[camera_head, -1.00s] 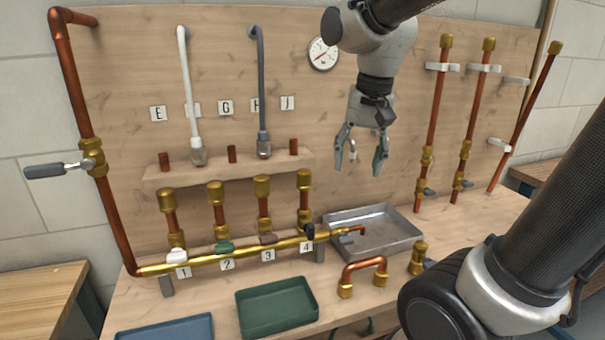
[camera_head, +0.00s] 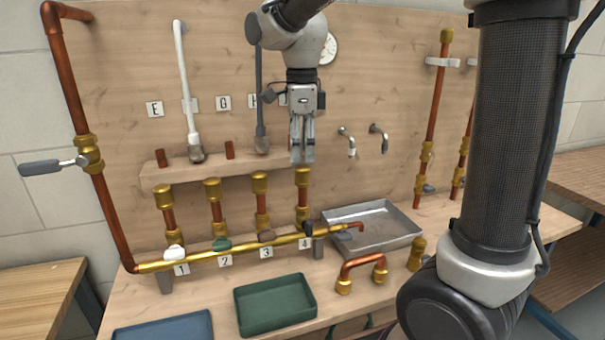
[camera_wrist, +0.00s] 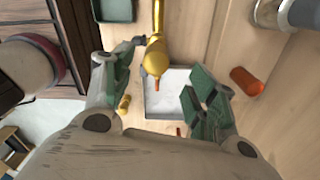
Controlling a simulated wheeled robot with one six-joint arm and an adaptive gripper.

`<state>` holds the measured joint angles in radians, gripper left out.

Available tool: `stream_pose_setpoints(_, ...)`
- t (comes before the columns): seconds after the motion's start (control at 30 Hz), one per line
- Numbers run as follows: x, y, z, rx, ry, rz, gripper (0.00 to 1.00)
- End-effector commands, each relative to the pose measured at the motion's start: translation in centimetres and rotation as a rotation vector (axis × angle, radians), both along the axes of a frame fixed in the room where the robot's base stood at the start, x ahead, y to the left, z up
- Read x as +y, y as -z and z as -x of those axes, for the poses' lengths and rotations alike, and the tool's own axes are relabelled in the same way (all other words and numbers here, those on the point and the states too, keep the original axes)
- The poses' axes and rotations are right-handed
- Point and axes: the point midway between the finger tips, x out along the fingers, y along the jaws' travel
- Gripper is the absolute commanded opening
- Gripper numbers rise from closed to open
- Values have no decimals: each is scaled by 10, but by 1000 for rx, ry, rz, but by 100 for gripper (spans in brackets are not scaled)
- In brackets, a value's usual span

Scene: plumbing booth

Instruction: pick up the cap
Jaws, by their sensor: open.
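Several brass caps top the short copper risers over the brass manifold; which one is meant cannot be told. The cap on riser 4 (camera_head: 303,176) is upright, just below my gripper (camera_head: 302,156). My gripper points down, and its fingers look edge-on in the head view. In the wrist view my gripper (camera_wrist: 158,88) is open and empty, with green pads apart. A brass rounded top (camera_wrist: 155,57), seemingly this cap, shows between and slightly beyond the fingers. Other caps stand on riser 3 (camera_head: 260,183), riser 2 (camera_head: 212,189) and riser 1 (camera_head: 163,195).
A wooden shelf (camera_head: 220,171) with copper stubs runs close behind the risers. A grey hose (camera_head: 258,85) stands near my gripper. The manifold (camera_head: 240,248) has valve handles. A metal tray (camera_head: 400,239), green tray (camera_head: 276,305) and copper U-pipe (camera_head: 362,262) lie on the bench.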

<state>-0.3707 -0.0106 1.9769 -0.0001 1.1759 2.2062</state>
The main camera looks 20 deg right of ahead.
Motion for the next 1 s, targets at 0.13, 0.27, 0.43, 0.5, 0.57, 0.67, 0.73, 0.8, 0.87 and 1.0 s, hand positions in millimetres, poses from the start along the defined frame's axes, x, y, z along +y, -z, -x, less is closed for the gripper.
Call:
stream_pose_setpoints(0.13, 1, 21, 4, 2, -2, 1, 57)
stream_pose_setpoints(0.27, 1, 42, 6, 2, -3, 1, 57)
stream_pose_setpoints(0.43, 1, 54, 6, 0, -3, 0, 57)
stream_pose_setpoints(0.5, 1, 54, 6, 0, -3, 0, 57)
stream_pose_setpoints(0.57, 1, 54, 5, -1, -3, 0, 57)
stream_pose_setpoints(0.67, 1, 54, 5, -1, -3, 0, 50)
stream_pose_setpoints(0.73, 1, 54, 5, -1, -3, -1, 37)
stream_pose_setpoints(0.8, 1, 54, 5, -1, -3, -1, 25)
stream_pose_setpoints(0.87, 1, 54, 5, -1, -3, -1, 14)
stream_pose_setpoints(1.0, 1, 53, 5, -1, -3, 0, 8)
